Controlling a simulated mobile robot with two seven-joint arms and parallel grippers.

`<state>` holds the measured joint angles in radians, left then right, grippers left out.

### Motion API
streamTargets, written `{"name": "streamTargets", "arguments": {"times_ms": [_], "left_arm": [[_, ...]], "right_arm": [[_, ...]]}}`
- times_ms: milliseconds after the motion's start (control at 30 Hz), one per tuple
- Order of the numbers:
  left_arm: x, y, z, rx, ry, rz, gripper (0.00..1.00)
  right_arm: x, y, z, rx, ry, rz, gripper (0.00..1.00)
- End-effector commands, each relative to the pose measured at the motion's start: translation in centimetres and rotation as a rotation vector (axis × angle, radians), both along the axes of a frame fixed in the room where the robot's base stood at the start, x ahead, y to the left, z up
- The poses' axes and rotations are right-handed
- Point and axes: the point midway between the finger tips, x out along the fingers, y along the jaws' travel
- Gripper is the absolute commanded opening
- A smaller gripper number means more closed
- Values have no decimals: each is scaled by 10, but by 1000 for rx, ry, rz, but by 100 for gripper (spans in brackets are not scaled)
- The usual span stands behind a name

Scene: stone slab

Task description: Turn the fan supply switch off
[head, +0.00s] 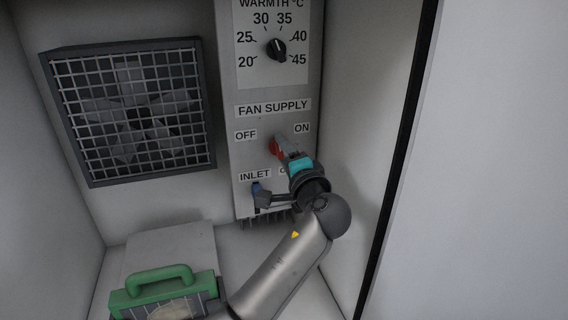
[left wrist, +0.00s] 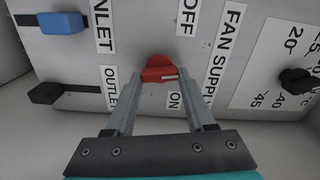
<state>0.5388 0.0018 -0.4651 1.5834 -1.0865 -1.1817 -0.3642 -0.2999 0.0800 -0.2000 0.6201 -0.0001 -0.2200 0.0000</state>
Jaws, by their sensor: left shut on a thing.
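The fan supply switch is a red rotary knob (head: 276,147) on the grey control panel (head: 246,150), below the FAN SUPPLY label, between OFF at left and ON at right. In the left wrist view the red knob (left wrist: 158,67) sits between the fingertips of my left gripper (left wrist: 161,78), which is shut on it. A white mark on the knob lies between the OFF and ON labels, nearer ON. In the head view my left gripper (head: 285,148) reaches up to the knob from below right and hides part of it. My right gripper is not in view.
A blue inlet slider (left wrist: 61,22) and a black outlet slider (left wrist: 46,93) are close by. The warmth dial (head: 276,48) is above. A caged fan (head: 136,115) is at left. A green-handled object (head: 158,279) stands low left. A side wall (head: 365,110) bounds the right.

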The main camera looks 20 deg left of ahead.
Motion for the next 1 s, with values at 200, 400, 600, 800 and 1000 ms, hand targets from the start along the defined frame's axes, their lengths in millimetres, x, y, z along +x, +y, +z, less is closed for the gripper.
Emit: {"name": "streamTargets", "arguments": {"times_ms": [200,400,600,800,1000], "left_arm": [[0,-1,-3,-168,-111,0,0],[0,0,-2,-296,-196,-1,0],[-1,0,-1,-386,-257,0,0],[-1,1,1,-437,-292,-1,0],[-1,0,1,-455,-304,-1,0]], "right_arm": [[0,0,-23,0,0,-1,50],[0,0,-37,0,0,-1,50],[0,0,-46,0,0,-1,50],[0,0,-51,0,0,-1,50],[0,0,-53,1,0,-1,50]]}}
